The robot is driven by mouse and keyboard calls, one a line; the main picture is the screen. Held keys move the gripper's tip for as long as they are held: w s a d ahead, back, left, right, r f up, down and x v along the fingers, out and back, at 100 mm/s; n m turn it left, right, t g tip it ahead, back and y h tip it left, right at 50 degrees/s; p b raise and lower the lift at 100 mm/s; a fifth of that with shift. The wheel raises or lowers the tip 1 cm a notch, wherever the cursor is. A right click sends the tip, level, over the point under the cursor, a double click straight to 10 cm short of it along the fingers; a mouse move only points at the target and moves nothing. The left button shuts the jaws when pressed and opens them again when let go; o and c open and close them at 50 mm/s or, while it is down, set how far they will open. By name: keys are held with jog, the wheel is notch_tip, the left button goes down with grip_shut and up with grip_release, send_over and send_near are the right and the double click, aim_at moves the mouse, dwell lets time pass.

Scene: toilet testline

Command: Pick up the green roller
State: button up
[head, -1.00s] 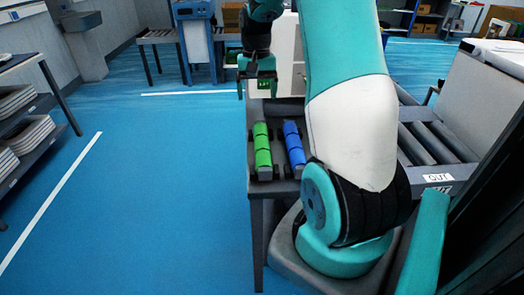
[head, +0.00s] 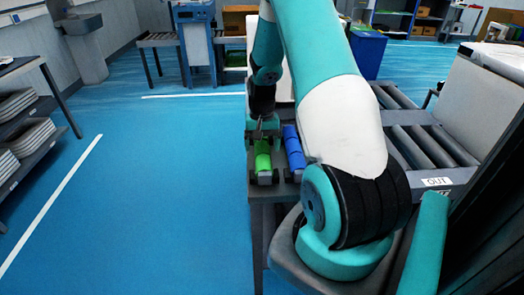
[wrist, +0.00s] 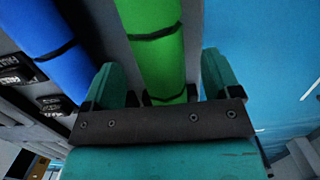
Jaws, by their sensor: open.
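The green roller (head: 262,158) lies in a grey holder on a small stand in the head view, its far end hidden behind my gripper. It also shows in the wrist view (wrist: 160,50), running between my two fingers. My gripper (wrist: 160,85) is open, with one teal finger on each side of the roller and gaps visible beside it. In the head view, my gripper (head: 263,130) is over the far part of the roller. I cannot tell how far the fingertips reach down around it. The blue roller (head: 293,147) lies parallel to the right, partly hidden by my arm.
The blue roller is close beside one finger in the wrist view. A grey roller conveyor (head: 425,145) marked OUT stands to the right. Shelves with stacked trays (head: 15,105) are at the far left. The blue floor (head: 150,200) left of the stand is clear.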

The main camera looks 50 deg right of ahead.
jog(key=shift+s+a+f, duration=0.1)
jog(key=shift+a+f, duration=0.05)
jog(key=shift+f, duration=1.05)
jog(key=c, duration=1.3)
jog(key=shift+r, duration=0.15)
